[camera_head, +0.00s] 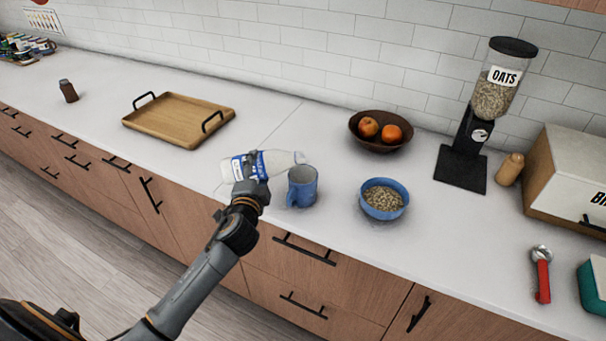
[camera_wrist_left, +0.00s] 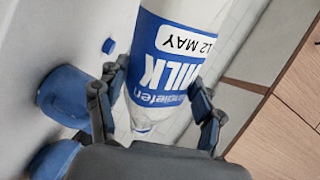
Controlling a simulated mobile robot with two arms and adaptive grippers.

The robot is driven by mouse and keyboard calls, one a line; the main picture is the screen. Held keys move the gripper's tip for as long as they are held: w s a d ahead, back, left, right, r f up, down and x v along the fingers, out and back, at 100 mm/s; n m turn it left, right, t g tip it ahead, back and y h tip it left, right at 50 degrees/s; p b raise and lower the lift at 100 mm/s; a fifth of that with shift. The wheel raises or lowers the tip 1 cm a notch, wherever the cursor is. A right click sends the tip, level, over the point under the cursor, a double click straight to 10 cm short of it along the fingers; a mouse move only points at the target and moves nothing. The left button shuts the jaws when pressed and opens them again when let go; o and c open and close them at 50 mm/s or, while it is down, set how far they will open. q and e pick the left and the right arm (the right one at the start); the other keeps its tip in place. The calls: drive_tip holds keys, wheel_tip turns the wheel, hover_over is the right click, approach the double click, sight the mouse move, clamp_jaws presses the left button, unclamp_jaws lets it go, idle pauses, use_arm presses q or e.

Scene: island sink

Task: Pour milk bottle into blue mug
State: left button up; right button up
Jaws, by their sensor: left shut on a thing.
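The milk bottle (camera_head: 277,163) is white with a blue label and lies tipped almost level in the air, its narrow end to the right. My left gripper (camera_head: 250,178) is shut around its body; the label also shows on the bottle in the left wrist view (camera_wrist_left: 175,60), between the two fingers (camera_wrist_left: 158,100). The blue mug (camera_head: 303,190) stands upright on the counter near the front edge, its handle to the left. The bottle's narrow end shows just above the mug's far rim. No flowing milk can be made out. My right gripper is out of view.
A blue bowl of oats (camera_head: 384,199) stands right of the mug. A fruit bowl (camera_head: 380,146) and an oats dispenser (camera_head: 465,155) are behind. A wooden tray (camera_head: 180,118) lies left. A red-handled tool (camera_head: 542,280) lies at right. Free counter surrounds the mug.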

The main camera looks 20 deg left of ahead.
use_arm(q)
drive_tip(key=shift+a+r+m+p, duration=0.1)
drive_tip(key=shift+m+p, duration=0.3)
idle(3.9)
drive_tip(key=shift+r+p, duration=0.25)
drive_tip(key=shift+p, duration=0.1)
idle(2.3)
